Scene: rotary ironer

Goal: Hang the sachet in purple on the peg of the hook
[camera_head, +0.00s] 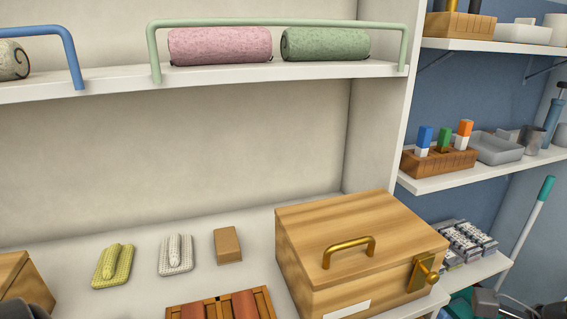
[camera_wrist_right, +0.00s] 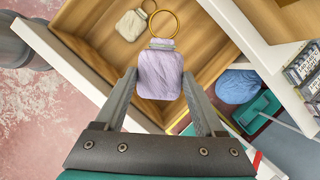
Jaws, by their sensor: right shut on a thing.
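The purple sachet (camera_wrist_right: 160,76) is in the right wrist view, with a gold ring (camera_wrist_right: 150,22) at its top. My right gripper (camera_wrist_right: 160,84) is shut on the sachet, one finger along each side. It holds the sachet over an open wooden drawer or box (camera_wrist_right: 95,28). In the head view a brass plate with a knob or peg (camera_head: 424,273) is on the right side of a wooden box (camera_head: 350,240). I cannot tell whether this is the hook; no other hook is clear.
A cream sachet with a ring (camera_wrist_right: 131,25) lies in the drawer. A blue round thing (camera_wrist_right: 237,86) is right of it. Shelves at right hold a wooden rack (camera_head: 440,160) and trays. Yellow (camera_head: 112,267) and white (camera_head: 176,256) cloth-like pieces lie on the lower shelf.

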